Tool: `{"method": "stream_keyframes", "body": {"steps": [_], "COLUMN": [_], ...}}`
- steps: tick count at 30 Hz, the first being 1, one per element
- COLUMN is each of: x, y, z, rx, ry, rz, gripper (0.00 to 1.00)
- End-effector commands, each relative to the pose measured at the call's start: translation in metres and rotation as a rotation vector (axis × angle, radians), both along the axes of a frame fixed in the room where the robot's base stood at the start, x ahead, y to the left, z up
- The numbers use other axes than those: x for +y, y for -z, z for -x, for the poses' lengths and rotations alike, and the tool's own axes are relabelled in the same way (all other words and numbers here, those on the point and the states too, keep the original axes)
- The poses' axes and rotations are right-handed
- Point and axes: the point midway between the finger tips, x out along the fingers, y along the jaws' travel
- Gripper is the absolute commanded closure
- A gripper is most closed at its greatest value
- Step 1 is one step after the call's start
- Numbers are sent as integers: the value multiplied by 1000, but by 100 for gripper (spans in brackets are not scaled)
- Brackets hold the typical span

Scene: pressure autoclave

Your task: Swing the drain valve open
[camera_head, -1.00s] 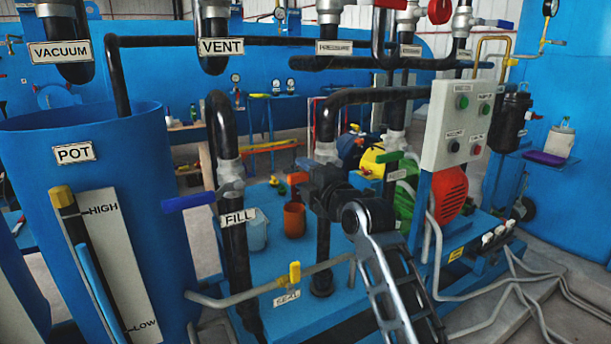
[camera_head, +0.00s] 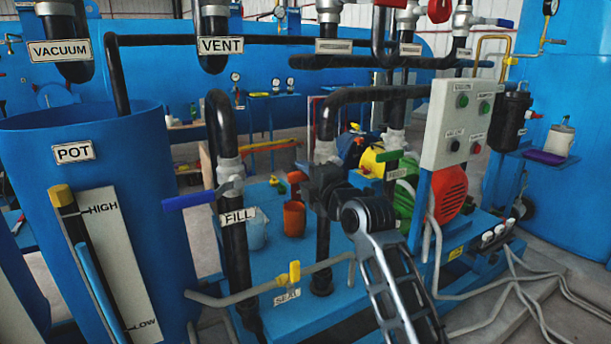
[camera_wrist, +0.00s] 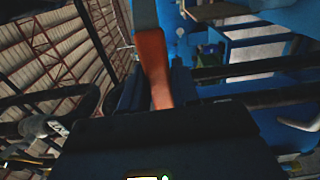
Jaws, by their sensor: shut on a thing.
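An orange-brown lever (camera_wrist: 152,60) runs down the middle of the wrist view into my gripper (camera_wrist: 157,92), with a dark finger on each side. The gripper is shut on it. I take it to be the drain valve's handle, though no label for it is readable. In the head view my gripper (camera_head: 318,185) is at the black vertical pipe, just below a pale valve body (camera_head: 327,152).
The FILL valve's blue handle (camera_head: 202,196) is left of my gripper, beside the blue pot (camera_head: 90,150). A green handle (camera_head: 389,155) and a control box (camera_head: 462,120) are to the right. A yellow-handled SEAL pipe (camera_head: 294,272) runs below.

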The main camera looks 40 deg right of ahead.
Motion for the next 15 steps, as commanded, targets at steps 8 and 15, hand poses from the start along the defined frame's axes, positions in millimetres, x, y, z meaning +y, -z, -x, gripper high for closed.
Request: {"method": "stream_keyframes", "body": {"steps": [8,15], "x": [0,-3], "y": [-7,-25], "z": [0,0], "rx": [-14,-59], "ry": [0,1], "rz": [-53,-203], "gripper": [100,100]}}
